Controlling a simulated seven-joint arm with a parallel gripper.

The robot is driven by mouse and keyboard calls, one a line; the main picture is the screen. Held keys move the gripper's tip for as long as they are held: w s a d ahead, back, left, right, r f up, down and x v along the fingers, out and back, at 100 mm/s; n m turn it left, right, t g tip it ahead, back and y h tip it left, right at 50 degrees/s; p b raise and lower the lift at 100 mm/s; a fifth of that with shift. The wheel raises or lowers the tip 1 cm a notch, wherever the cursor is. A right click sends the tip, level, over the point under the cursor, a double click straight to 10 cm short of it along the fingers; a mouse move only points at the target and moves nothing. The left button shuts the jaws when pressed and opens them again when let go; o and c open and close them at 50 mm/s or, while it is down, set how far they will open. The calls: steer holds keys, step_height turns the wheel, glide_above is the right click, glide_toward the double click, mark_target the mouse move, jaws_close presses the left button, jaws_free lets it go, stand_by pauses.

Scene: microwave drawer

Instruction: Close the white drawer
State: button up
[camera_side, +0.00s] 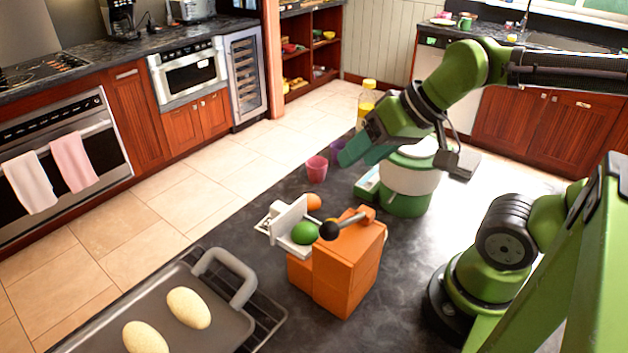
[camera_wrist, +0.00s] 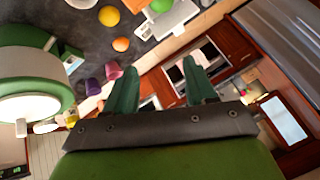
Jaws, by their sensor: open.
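A white drawer-like tray (camera_side: 276,221) with a raised front plate sticks out to the left of an orange box (camera_side: 350,262). A green ball (camera_side: 303,232) shows at it; whether it lies inside or beside is unclear. In the wrist view part of the white tray (camera_wrist: 181,18) shows at the top edge. My gripper (camera_side: 352,150) is open and empty, above the counter, behind and to the right of the tray, clear of it. In the wrist view its two green fingers (camera_wrist: 158,68) stand apart with nothing between them.
A pink cup (camera_side: 317,169), a purple cup (camera_side: 337,149) and an orange ball (camera_side: 314,201) are nearby. A black-knobbed lever (camera_side: 345,224) tops the orange box.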

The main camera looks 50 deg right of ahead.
steer(key=shift+w+a+f+g, duration=0.15)
steer(key=shift+w+f+g, duration=0.4)
steer(key=shift+f, duration=0.2)
steer(key=c, duration=0.5)
steer(key=shift+n+g, duration=0.4)
steer(key=shift+g, duration=0.45)
steer(key=w, duration=0.4)
steer(key=shift+w+a+r, duration=0.15)
steer(key=shift+w, duration=0.15)
steer(key=c, duration=0.5)
steer(key=w+f+n+g+h, duration=0.1)
steer(key=w+g, duration=0.1)
steer(key=w, duration=0.3)
steer(key=w+f+n+g, duration=0.1)
steer(key=w+g, duration=0.2)
steer(key=w, duration=0.2)
steer(key=w+a+f+n+g+h, duration=0.1)
steer(key=w+g, duration=0.1)
steer(key=w, duration=0.3)
steer(key=shift+w+f+h, duration=0.15)
steer(key=shift+h, duration=0.15)
jaws_close()
steer(key=s+a+f+g, duration=0.1)
steer(key=s+f, duration=0.5)
steer(key=s, duration=0.1)
steer(key=shift+s+a+g, duration=0.15)
steer(key=shift+a+g, duration=0.25)
